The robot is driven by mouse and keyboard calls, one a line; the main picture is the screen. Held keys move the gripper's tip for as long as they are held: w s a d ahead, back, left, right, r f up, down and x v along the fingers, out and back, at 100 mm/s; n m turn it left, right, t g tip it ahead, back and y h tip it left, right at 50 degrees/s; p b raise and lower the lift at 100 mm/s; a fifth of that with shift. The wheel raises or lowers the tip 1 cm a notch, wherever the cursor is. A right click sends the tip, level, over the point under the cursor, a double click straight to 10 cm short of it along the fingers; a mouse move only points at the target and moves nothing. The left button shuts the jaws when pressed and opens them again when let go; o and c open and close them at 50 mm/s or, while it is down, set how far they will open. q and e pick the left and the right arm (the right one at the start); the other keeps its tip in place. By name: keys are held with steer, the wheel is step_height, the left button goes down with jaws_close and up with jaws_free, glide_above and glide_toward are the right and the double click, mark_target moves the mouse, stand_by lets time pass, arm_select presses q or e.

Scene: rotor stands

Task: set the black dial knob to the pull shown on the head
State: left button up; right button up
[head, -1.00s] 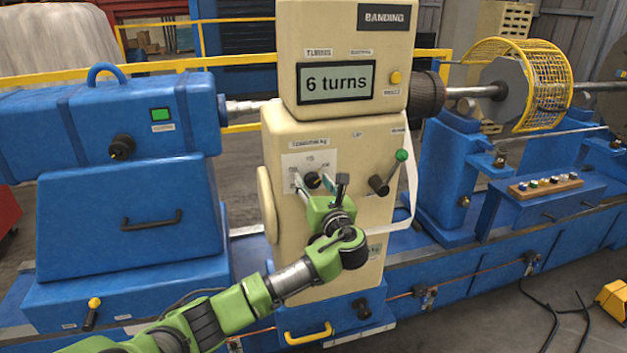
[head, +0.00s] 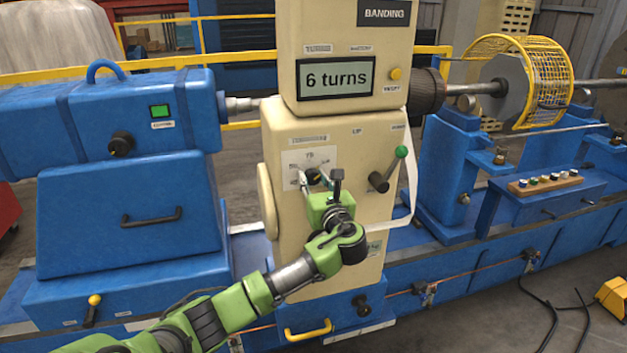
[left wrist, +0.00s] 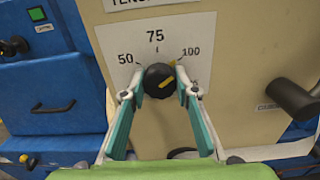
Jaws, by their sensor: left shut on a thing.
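The black dial knob (head: 312,176) is on the cream head (head: 280,130), over a white scale plate (left wrist: 196,55) marked 50, 75 and 100 in the left wrist view. There the knob (left wrist: 159,80) has a yellow pointer mark slanting to the upper right, toward the 100 side. My left gripper (left wrist: 159,82) is shut on the knob, one finger on each side; it also shows in the head view (head: 320,182). A label ending in "kg" (head: 375,247) low on the head is partly hidden by my arm, and its number is not readable. My right gripper is out of view.
A display (head: 336,78) reads "6 turns". A lever with a green ball (head: 401,152) and a dark knob (head: 378,182) stick out right of the dial. A blue machine (head: 130,215) stands left, a yellow cage (head: 520,80) right.

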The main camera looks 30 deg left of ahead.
arm_select(q)
steer(key=n+b, duration=0.1)
steer(key=n, duration=0.4)
steer(key=shift+f+b, duration=0.15)
steer(key=shift+b, duration=0.2)
steer(key=n+b, duration=0.2)
steer(key=n, duration=0.3)
steer(key=shift+n+b, duration=0.35)
steer(key=shift+n, duration=0.05)
steer(key=o, duration=1.1)
steer(key=shift+s+d, duration=0.1)
steer(key=shift+d, duration=0.05)
steer(key=v, duration=1.1)
steer(key=shift+s+d, duration=0.25)
steer(key=shift+d, duration=0.05)
